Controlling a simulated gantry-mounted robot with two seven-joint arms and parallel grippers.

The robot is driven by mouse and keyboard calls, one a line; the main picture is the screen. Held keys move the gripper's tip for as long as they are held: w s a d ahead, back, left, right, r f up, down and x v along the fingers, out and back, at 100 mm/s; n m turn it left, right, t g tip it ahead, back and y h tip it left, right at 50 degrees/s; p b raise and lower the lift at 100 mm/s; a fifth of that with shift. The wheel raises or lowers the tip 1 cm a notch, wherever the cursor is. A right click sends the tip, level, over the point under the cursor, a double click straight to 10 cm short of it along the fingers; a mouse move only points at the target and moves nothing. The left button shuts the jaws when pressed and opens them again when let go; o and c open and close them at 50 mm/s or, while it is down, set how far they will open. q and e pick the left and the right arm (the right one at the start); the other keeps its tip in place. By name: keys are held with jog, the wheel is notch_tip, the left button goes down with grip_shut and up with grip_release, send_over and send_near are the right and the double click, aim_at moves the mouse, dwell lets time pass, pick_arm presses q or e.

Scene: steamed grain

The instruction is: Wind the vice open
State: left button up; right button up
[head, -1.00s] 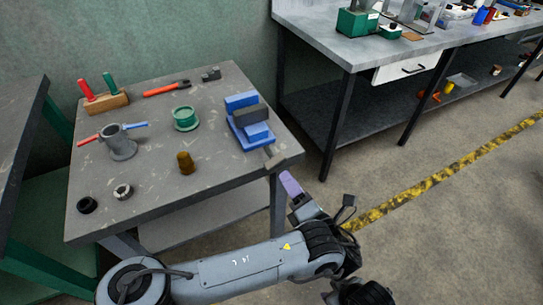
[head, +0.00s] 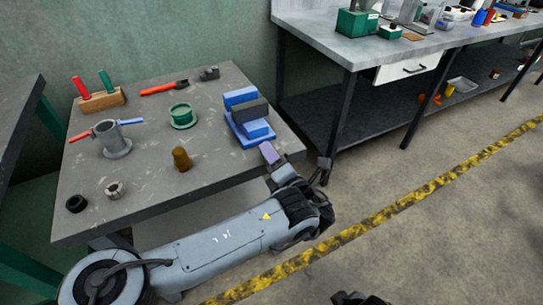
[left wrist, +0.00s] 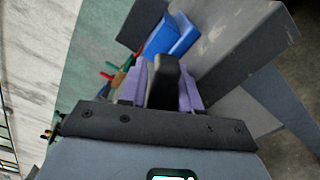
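The blue vice (head: 240,97) with a dark grey jaw block (head: 250,113) stands at the right side of the small grey table. It also shows in the left wrist view (left wrist: 170,38). My left gripper (head: 269,152) is at the table's right edge, just in front of the vice. In the left wrist view its purple fingers (left wrist: 163,88) lie on both sides of a dark handle (left wrist: 164,78) in front of the vice. No clear gap shows, but I cannot tell whether they grip it. My right gripper does not show clearly.
On the table (head: 135,210) are a brown plug (head: 181,160), a green round part (head: 182,115), a grey cup-like fixture (head: 113,140) and a wooden tool block (head: 101,101). A second bench (head: 335,45) stands behind to the right. Open floor lies right of the table.

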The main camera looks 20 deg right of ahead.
pick_arm(q)
grip_shut()
jog(key=shift+n, duration=0.3)
